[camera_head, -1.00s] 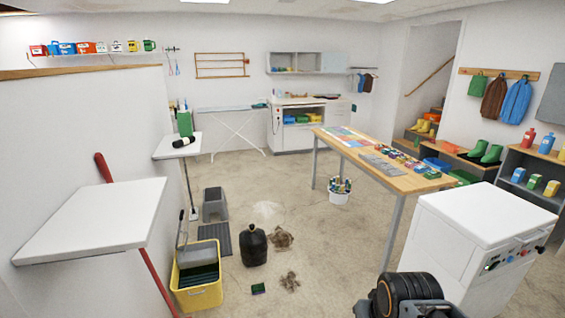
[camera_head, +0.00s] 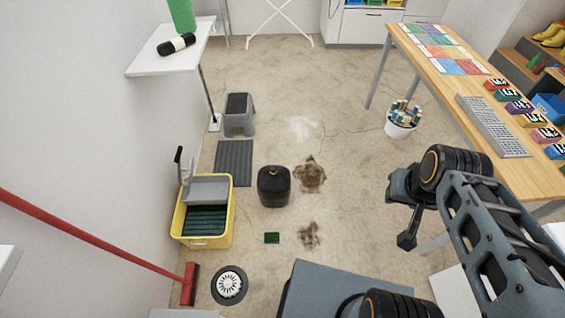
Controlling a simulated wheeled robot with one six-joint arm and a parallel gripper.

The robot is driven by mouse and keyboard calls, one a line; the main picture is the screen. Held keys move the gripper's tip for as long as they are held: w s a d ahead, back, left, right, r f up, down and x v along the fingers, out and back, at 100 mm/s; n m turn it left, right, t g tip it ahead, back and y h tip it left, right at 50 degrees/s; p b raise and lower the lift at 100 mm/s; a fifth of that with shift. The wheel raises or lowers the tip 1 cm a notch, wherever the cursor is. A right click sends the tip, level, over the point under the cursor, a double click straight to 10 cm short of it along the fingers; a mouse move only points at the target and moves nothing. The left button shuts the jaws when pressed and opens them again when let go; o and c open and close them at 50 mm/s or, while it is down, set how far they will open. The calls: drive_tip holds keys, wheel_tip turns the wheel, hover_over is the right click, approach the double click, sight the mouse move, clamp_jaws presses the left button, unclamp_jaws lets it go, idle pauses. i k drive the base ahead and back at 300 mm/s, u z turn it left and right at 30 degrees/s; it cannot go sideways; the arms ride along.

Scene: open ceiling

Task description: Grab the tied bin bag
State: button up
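The tied bin bag (camera_head: 273,187) is black and stands upright on the concrete floor near the middle of the view, with a small knot on top. My gripper (camera_head: 405,241) is at the right, to the right of the bag and apart from it. It is seen small and dark at the end of my arm, and its fingers cannot be made out clearly. Nothing visible hangs from it.
A yellow mop bucket (camera_head: 205,241) stands left of the bag, with a grey mat (camera_head: 233,163) and grey step stool (camera_head: 239,122) behind. A green sponge (camera_head: 272,238) and dirt patches (camera_head: 309,175) lie nearby. A wooden table (camera_head: 440,62) stands right.

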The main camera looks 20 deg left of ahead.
sight(274, 181)
drive_tip(key=i, duration=2.05)
drive_tip(key=u, duration=4.2)
